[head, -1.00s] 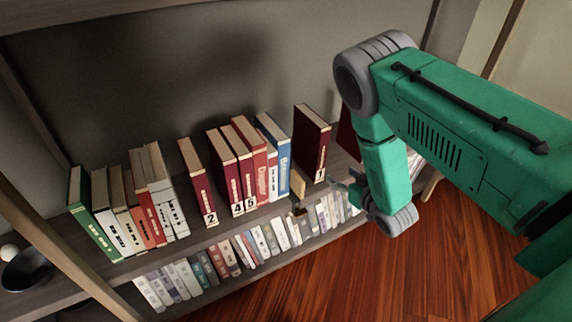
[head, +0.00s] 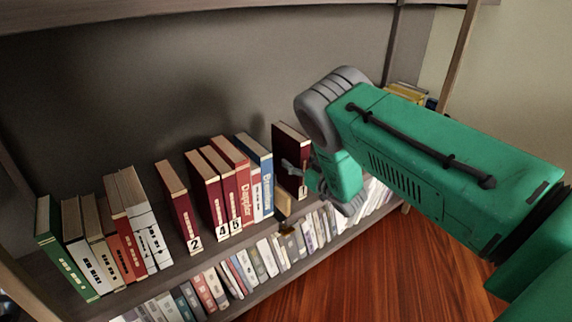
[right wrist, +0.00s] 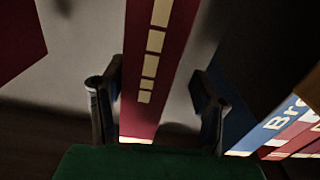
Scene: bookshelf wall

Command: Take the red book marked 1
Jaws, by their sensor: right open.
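The red book marked 1 (head: 289,147) stands upright on the shelf, right of the blue book. Its lower spine is partly covered by my right gripper (head: 299,173) in the head view, and only part of its number label shows. In the right wrist view the book's red spine (right wrist: 158,65) with cream marks lies between the two fingers of my right gripper (right wrist: 157,85). The fingers are apart, with a gap on each side of the spine. I cannot tell whether they reach past its front edge. My left gripper is not in view.
Left of it stand a blue book (head: 257,168), red books marked 4 and 5, and a red book marked 2 (head: 179,207). A lower shelf is full of books. Another red surface (right wrist: 18,40) shows in the wrist view.

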